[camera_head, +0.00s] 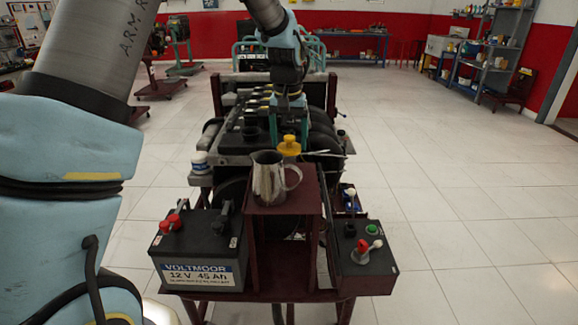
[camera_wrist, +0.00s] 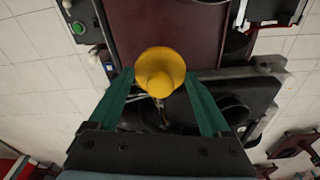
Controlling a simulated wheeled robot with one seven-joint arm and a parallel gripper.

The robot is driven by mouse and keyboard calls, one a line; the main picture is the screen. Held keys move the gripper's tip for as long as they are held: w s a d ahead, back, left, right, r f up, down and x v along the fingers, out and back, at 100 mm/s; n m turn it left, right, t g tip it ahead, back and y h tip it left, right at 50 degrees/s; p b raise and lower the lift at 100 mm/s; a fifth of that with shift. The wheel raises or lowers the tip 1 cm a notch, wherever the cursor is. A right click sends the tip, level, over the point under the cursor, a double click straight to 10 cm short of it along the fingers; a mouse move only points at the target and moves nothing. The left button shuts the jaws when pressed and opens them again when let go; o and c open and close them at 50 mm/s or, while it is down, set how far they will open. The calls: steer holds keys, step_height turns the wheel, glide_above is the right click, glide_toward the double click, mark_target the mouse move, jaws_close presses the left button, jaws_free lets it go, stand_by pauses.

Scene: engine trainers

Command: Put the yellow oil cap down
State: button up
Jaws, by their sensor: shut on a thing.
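The yellow oil cap (camera_head: 289,146) is between the fingers of my gripper (camera_head: 288,135), just behind the metal jug in the head view. In the wrist view the yellow oil cap (camera_wrist: 160,72) sits at the tips of the two green fingers of my gripper (camera_wrist: 162,88), which are shut on it. Below it in the wrist view are the edge of a dark red surface (camera_wrist: 175,28) and dark engine parts. I cannot tell how high the cap is above them.
A metal jug (camera_head: 268,178) stands on the dark red stand (camera_head: 285,212), close in front of the cap. A battery (camera_head: 200,250) is at the left and a control box (camera_head: 362,262) at the right. The engine (camera_head: 250,140) lies behind.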

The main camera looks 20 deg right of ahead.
mark_target(289, 171)
steer(key=shift+f+p, duration=0.65)
steer(key=shift+f, duration=2.6)
steer(key=shift+f, duration=0.1)
steer(key=shift+f, duration=0.1)
steer(key=o, duration=1.1)
steer(key=shift+o, duration=0.2)
